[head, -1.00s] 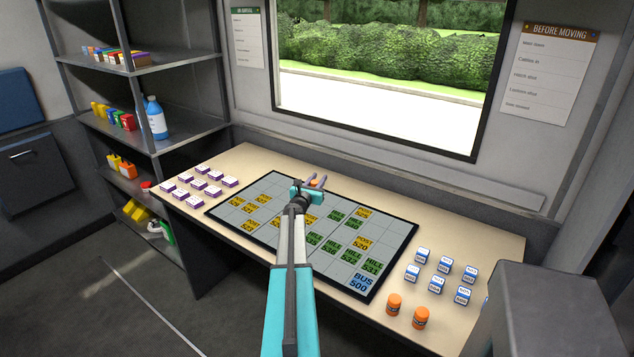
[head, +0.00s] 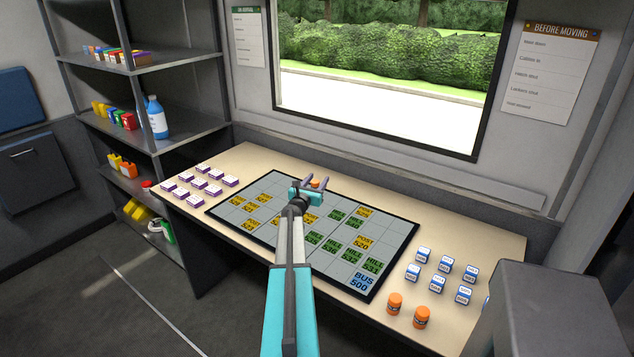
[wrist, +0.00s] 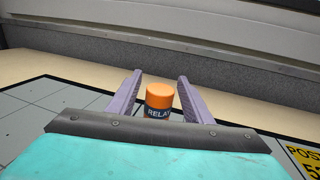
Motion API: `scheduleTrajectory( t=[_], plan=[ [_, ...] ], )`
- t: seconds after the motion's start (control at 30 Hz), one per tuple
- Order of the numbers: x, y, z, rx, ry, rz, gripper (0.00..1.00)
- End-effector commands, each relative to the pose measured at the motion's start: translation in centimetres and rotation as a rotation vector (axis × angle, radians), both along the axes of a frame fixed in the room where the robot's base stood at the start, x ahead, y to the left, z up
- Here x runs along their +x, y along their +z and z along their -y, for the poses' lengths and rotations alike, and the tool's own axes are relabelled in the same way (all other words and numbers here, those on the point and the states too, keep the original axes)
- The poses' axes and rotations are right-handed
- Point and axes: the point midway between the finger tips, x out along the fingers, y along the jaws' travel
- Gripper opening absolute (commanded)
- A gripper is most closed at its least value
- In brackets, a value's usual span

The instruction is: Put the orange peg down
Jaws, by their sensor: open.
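The orange peg (wrist: 159,98) stands upright on the board near its far edge, with a dark band reading "RELA" in the wrist view. Its orange top also shows in the head view (head: 316,184). My gripper (wrist: 160,88) is open, with one purple finger on each side of the peg and a gap showing beside it. In the head view my gripper (head: 315,183) is over the far part of the gridded board (head: 399,236). The foot of the peg is hidden behind my gripper's body.
Two other orange pegs (head: 395,303) (head: 421,317) stand at the table's right front. Several blue-and-white blocks (head: 437,284) are near them. Several purple-and-white blocks (head: 200,183) stand on the left. The wall below the window (head: 400,165) rises behind the table.

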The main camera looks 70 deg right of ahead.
Motion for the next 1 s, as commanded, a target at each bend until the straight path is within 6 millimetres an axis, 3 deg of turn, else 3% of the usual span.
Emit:
scheduleTrajectory(
  t=[1.0],
  plan=[
    [0.1,0.0,-9.7,0.0,0.0,-0.001,0.46]
  ],
)
